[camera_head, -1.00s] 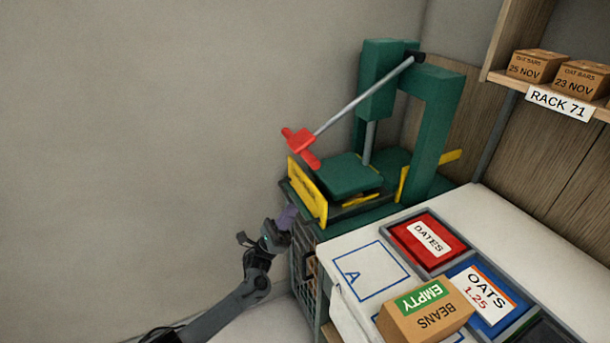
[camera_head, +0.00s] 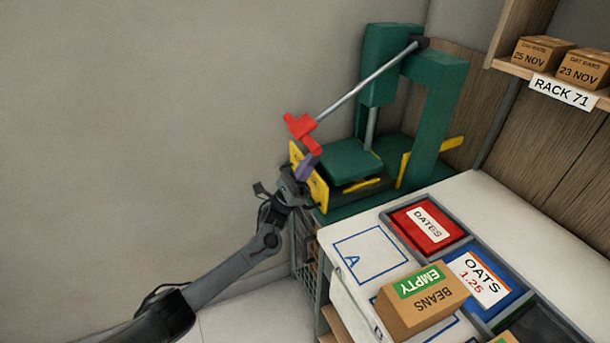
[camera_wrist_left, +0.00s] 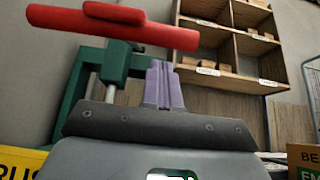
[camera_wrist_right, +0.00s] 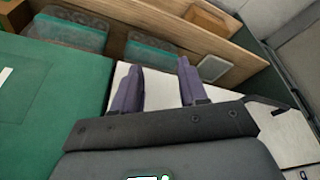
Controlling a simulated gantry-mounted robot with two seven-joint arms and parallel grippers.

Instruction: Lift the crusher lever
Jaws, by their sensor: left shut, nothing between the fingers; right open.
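The green crusher (camera_head: 430,110) stands on the back of the counter. Its grey lever (camera_head: 365,80) slopes down to the left and ends in a red T-shaped handle (camera_head: 302,127). My left gripper (camera_head: 306,166) is shut and empty, its purple fingers just under the handle's lower end; I cannot tell if they touch. In the left wrist view the red handle (camera_wrist_left: 150,30) crosses above and in front of the shut purple fingers (camera_wrist_left: 163,85). My right gripper (camera_wrist_right: 155,90) is open and empty in the right wrist view; it is out of the head view.
A yellow guard plate (camera_head: 308,178) stands at the crusher's front left, close to my left gripper. The white counter (camera_head: 372,250) holds a red DATES bin (camera_head: 428,225), a blue OATS bin (camera_head: 487,285) and a BEANS box (camera_head: 425,300). Shelves (camera_head: 560,80) stand at the right.

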